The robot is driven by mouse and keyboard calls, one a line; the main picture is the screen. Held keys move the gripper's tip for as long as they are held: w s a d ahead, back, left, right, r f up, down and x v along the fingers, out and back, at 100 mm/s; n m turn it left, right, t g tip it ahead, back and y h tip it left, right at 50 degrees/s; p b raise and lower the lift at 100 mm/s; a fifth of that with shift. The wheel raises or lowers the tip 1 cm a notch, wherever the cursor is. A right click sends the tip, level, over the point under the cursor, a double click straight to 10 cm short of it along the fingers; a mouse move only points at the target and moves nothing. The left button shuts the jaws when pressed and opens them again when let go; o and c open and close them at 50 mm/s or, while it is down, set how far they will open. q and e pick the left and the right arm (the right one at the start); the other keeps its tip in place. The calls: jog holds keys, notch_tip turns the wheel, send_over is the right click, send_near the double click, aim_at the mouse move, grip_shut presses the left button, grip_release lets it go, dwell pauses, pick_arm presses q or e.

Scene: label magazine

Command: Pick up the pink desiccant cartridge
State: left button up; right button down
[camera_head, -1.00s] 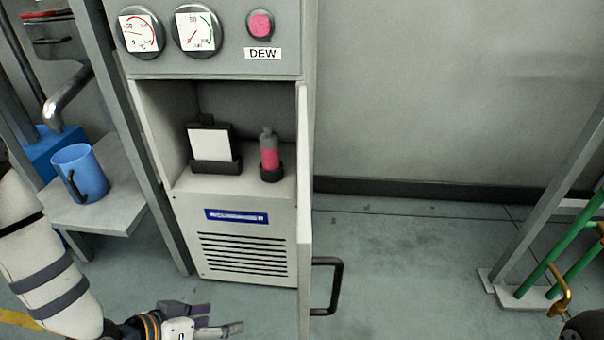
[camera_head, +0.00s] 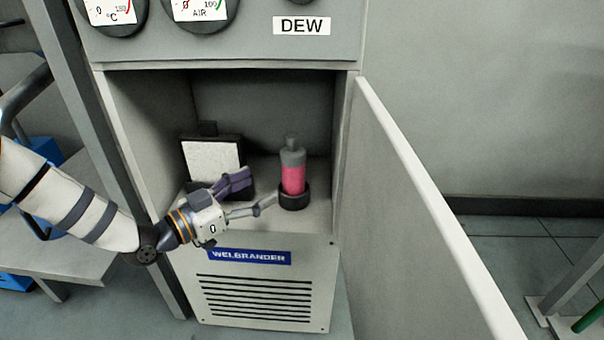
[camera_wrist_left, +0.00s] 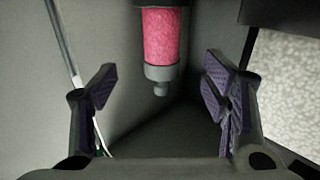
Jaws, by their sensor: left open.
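The pink desiccant cartridge (camera_head: 293,177) has a grey cap and stands upright in a dark round holder (camera_head: 294,199) on the cabinet shelf. My left gripper (camera_head: 257,193) is open and empty at the front of the shelf, to the left of the cartridge and apart from it. In the left wrist view the cartridge (camera_wrist_left: 161,42) appears upside down, above and between the two open fingers (camera_wrist_left: 158,88), with its grey end toward the picture's middle. My right gripper is not in view.
A dark holder with a white card (camera_head: 212,162) stands on the shelf, left of the cartridge and behind my gripper. The open cabinet door (camera_head: 420,215) stands out to the right. Cabinet walls (camera_head: 150,130) bound the recess.

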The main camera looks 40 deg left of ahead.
aim_at(283, 171)
pick_arm(q)
jog(key=b+x, duration=0.4)
jog(key=x, duration=0.6)
jog(key=shift+w+b, duration=0.25)
jog(key=shift+b, duration=0.05)
jog(key=shift+w, duration=0.2)
jog(key=shift+r, duration=0.2)
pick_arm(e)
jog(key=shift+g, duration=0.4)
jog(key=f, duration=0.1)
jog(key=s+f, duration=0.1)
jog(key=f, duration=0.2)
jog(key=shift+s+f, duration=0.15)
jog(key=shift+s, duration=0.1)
pick_arm(q)
jog(key=c, duration=1.4)
jog(key=shift+r, duration=0.1)
jog(key=shift+c, duration=0.6)
